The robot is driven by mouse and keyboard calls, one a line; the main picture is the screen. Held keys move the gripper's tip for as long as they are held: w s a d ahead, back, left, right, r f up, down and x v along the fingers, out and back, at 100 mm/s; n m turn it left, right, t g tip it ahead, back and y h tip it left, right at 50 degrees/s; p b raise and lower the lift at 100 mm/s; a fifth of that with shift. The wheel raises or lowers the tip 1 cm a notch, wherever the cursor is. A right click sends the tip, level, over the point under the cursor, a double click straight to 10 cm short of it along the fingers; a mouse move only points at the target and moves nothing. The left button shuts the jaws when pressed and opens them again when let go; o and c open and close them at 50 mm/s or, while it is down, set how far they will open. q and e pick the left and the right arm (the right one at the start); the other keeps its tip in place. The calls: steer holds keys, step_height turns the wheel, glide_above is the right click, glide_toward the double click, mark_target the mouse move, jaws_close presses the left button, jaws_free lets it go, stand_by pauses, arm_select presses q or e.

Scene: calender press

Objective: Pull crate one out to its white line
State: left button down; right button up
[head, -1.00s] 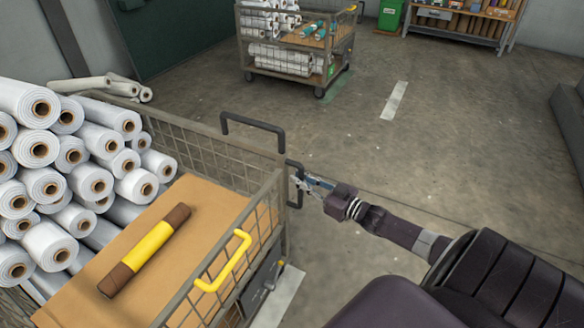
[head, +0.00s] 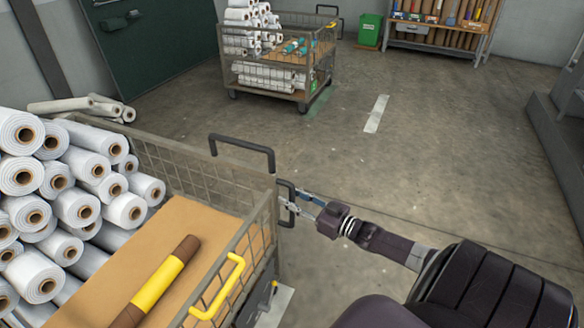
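The near crate (head: 218,195) is a wire-mesh cart of white rolls at the lower left; no number is readable on it. A black upright handle (head: 291,221) is at its right corner. My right gripper (head: 298,202) is at this handle, its fingers reaching the bar; whether they are closed on it is unclear. One white floor line (head: 277,306) shows beside the near crate's right side, partly hidden by it. Another white line (head: 376,113) lies on open floor farther back. My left gripper is out of view.
White rolls (head: 75,207) and a brown-and-yellow roll (head: 160,284) are in the near crate. A yellow handle (head: 222,293) is on its side. A second cart (head: 270,95) stands at the back, near a green bin (head: 369,30) and a shelf (head: 436,30). The middle floor is clear.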

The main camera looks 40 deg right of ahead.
steer(key=s+d, duration=0.2)
steer(key=s, duration=0.9)
steer(key=shift+s+d, duration=0.2)
steer(key=shift+s, duration=0.2)
